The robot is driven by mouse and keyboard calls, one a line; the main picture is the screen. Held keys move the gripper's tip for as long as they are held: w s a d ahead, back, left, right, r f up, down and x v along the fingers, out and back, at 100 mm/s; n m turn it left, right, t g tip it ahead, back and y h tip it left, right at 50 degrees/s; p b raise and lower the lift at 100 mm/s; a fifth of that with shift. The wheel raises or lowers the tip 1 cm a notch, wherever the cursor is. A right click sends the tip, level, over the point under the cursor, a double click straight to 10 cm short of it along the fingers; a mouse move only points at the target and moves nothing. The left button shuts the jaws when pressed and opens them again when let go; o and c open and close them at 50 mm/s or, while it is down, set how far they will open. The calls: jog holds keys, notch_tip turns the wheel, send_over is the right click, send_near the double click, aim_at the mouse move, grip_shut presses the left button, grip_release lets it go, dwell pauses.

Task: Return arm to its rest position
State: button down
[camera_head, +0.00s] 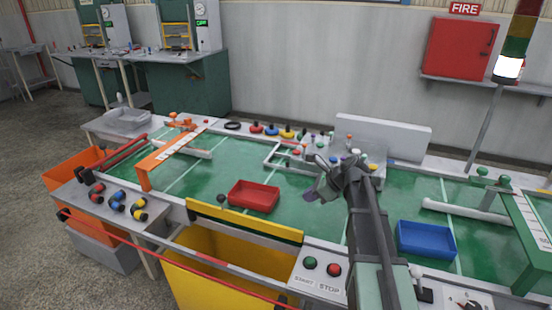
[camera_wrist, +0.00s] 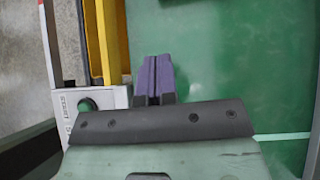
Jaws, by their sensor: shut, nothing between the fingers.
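My gripper (camera_head: 310,196) is over the green work surface in the head view, to the right of the red tray. Its purple fingertips also show in the wrist view (camera_wrist: 154,76), side by side and shut, with nothing between them. In the wrist view the fingers point toward the bare green surface, close to the yellow edge. My arm reaches in from the lower right of the head view and hides part of the table behind it.
A red tray (camera_head: 253,196) lies left of my gripper and a blue tray (camera_head: 426,239) right of my arm. The START/STOP panel (camera_head: 320,268) and yellow bin (camera_head: 222,270) are at the front. An orange arch (camera_head: 170,152) stands left, a green one (camera_head: 528,225) right.

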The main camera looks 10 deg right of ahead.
jog(key=s+f+n+g+h+p, duration=0.1)
jog(key=s+n+g+h+p, duration=0.15)
jog(key=s+n, duration=0.75)
jog(key=s+a+r+n+g+h+p, duration=0.2)
jog(key=s+a+r+n+h+p, duration=0.3)
jog(key=s+a+n+p, duration=0.3)
jog(key=s+a+r+n, duration=0.1)
jog(key=s+n, duration=0.2)
jog(key=n, duration=0.3)
jog(key=shift+s+a+r, duration=0.15)
jog(key=shift+a+r, duration=0.1)
